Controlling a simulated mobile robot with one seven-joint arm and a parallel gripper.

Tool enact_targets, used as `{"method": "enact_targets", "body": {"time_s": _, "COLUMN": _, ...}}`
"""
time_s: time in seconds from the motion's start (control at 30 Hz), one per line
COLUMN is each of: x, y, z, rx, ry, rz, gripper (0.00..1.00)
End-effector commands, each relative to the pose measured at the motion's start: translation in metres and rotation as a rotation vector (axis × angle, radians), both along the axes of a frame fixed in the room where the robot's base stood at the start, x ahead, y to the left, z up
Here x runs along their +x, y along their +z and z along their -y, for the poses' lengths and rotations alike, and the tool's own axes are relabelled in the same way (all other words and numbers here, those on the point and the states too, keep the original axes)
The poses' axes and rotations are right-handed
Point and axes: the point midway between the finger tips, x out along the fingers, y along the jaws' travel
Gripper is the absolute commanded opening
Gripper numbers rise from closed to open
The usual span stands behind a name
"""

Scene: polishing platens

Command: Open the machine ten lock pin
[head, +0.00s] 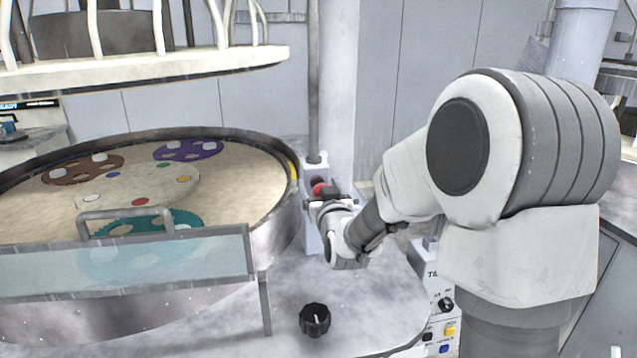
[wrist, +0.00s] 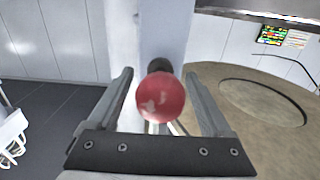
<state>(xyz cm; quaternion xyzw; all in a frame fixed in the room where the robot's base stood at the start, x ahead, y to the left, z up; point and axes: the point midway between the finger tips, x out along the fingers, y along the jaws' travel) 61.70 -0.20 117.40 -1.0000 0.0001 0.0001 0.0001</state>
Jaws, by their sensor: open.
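The lock pin has a round red knob (head: 319,188) on a grey post (head: 312,235) at the right edge of the round polishing platen. In the wrist view the red knob (wrist: 161,97) sits between the two fingers of my gripper (wrist: 162,95), with a dark collar behind it. The fingers stand apart on both sides of the knob, with a visible gap. My gripper (head: 326,197) reaches the knob from the right in the head view. Its fingers are small there and partly hidden by my wrist.
The platen rim (head: 285,225) curves left of the post, with coloured carriers inside. A clear guard (head: 130,268) with a handle stands in front. A black knob (head: 314,320) rises from the deck. A control box (head: 440,310) stands at the lower right. A column (head: 340,80) rises behind.

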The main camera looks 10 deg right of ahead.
Motion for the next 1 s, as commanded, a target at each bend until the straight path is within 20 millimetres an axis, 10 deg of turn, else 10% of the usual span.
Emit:
{"method": "enact_targets", "body": {"time_s": 0.3, "x": -0.0001, "y": -0.0002, "z": 0.0000, "rx": 0.000, "ry": 0.000, "rz": 0.000, "gripper": 0.83}}
{"method": "enact_targets", "body": {"time_s": 0.77, "x": -0.0001, "y": 0.0000, "z": 0.0000, "rx": 0.000, "ry": 0.000, "rz": 0.000, "gripper": 0.01}}
{"method": "enact_targets", "body": {"time_s": 1.0, "x": 0.0000, "y": 0.0002, "z": 0.0000, "rx": 0.000, "ry": 0.000, "rz": 0.000, "gripper": 0.00}}
